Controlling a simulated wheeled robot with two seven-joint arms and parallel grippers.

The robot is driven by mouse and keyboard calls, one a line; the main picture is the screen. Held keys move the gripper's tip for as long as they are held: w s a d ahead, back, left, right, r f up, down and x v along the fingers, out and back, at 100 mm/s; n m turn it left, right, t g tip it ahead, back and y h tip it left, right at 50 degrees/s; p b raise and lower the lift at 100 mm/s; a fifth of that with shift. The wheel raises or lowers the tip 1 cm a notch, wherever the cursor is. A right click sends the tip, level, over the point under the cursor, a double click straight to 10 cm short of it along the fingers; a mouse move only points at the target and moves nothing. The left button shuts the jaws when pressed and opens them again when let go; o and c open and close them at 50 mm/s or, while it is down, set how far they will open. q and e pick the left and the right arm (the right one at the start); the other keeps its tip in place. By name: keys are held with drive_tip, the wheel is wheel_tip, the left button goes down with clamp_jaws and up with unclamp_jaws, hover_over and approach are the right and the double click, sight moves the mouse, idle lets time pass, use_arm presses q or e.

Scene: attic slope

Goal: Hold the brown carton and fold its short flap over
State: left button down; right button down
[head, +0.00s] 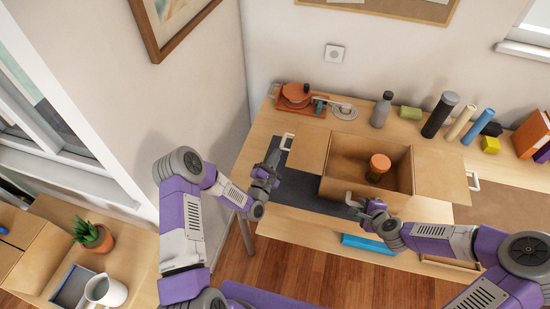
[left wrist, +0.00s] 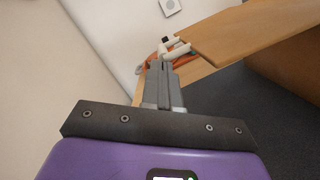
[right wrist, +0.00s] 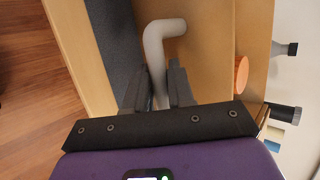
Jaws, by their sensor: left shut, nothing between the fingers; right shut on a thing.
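The brown carton (head: 345,187) stands open on the desk, with a jar with an orange lid (head: 380,163) inside. Its left flap (head: 311,150) sticks outward and carries a white handle (head: 287,141); the right flap (head: 440,175) is also folded out. My left gripper (head: 273,156) is shut and empty beside the left flap; in the left wrist view its fingertips (left wrist: 160,66) are close to the flap's handle (left wrist: 175,49). My right gripper (head: 364,207) is shut on the carton's front handle (right wrist: 160,42), at the near wall.
A dark mat (head: 297,188) lies under the carton. Behind it are an orange device (head: 297,97), a grey bottle (head: 381,110), several cylinders and a yellow cube (head: 490,145). A blue object (head: 368,243) is at the desk's front edge. A wall is left of the desk.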

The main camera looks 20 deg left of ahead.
use_arm(q)
drive_tip(key=d+r+m+g, duration=0.2)
drive_tip(key=d+r+m, duration=0.3)
drive_tip(key=r+m, duration=0.35)
drive_tip(key=d+r+m+g, duration=0.1)
drive_tip(key=d+r+m, duration=0.5)
drive_tip(key=r+m, duration=0.25)
drive_tip(key=d+f+m+y, duration=0.2)
drive_tip(key=d+f+m, duration=0.1)
drive_tip(key=d+m, duration=0.4)
drive_tip(key=d+f+m+y, duration=0.2)
drive_tip(key=d+m, duration=0.5)
drive_tip(key=d, duration=0.6)
drive_tip(key=shift+d+f+g, duration=0.3)
drive_tip(key=shift+f, duration=0.4)
